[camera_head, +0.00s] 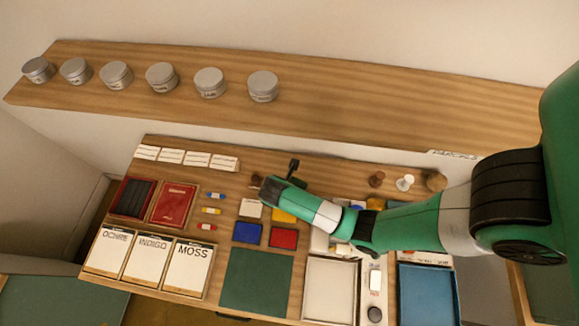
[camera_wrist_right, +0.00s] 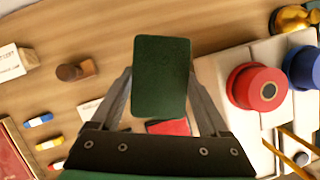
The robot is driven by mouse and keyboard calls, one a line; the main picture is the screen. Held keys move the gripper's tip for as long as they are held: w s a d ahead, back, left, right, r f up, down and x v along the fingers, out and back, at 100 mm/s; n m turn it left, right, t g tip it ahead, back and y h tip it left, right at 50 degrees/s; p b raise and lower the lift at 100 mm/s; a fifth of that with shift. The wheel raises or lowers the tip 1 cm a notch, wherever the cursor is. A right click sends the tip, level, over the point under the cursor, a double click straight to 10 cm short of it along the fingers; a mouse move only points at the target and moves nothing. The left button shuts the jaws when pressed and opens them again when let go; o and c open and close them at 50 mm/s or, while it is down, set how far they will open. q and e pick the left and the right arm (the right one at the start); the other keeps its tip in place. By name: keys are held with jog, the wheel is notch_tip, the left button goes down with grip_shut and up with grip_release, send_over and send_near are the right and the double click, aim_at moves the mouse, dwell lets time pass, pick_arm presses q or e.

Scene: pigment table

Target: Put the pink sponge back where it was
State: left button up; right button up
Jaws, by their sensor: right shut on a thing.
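No pink sponge is clear to me in either view. My right gripper (camera_wrist_right: 160,78) is shut on a dark green rectangular block (camera_wrist_right: 161,60), which sits between its two fingers in the right wrist view. In the head view the right arm reaches in from the right, and its gripper (camera_head: 280,181) is over the back middle of the table; the block is hard to make out there. My left gripper is not in view.
The table holds a green mat (camera_head: 257,282), a white tray (camera_head: 330,290), a blue tray (camera_head: 428,296), and labelled cards (camera_head: 190,266). A red round pot (camera_wrist_right: 257,88) and a blue one (camera_wrist_right: 303,67) stand right of the gripper. A wooden stamp (camera_wrist_right: 76,71) is left. Tins line the shelf (camera_head: 400,98).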

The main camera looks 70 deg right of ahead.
jog(key=d+f, duration=0.1)
jog(key=w+d+f+b, duration=0.1)
jog(key=d+f, duration=0.1)
jog(key=w+d+f+b, duration=0.1)
jog(key=f, duration=0.1)
jog(key=shift+w+d+f, duration=0.15)
jog(key=shift+d+f, duration=0.1)
jog(key=shift+w+d+f+b, duration=0.2)
jog(key=shift+d+f+b, duration=0.1)
jog(key=shift+d, duration=0.05)
jog(key=f, duration=0.1)
jog(key=f+b, duration=0.1)
jog(key=f, duration=0.1)
jog(key=shift+w+d+b, duration=0.15)
jog(key=shift+d+b, duration=0.1)
jog(key=shift+b, duration=0.05)
jog(key=shift+f, duration=0.35)
jog(key=o, duration=1.3)
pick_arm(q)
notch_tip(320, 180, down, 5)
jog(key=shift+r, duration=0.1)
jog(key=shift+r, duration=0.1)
pick_arm(e)
jog(key=shift+a+r, duration=0.1)
jog(key=shift+r, duration=0.05)
pick_arm(q)
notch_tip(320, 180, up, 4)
jog(key=p, duration=0.4)
pick_arm(e)
jog(key=v, duration=1.2)
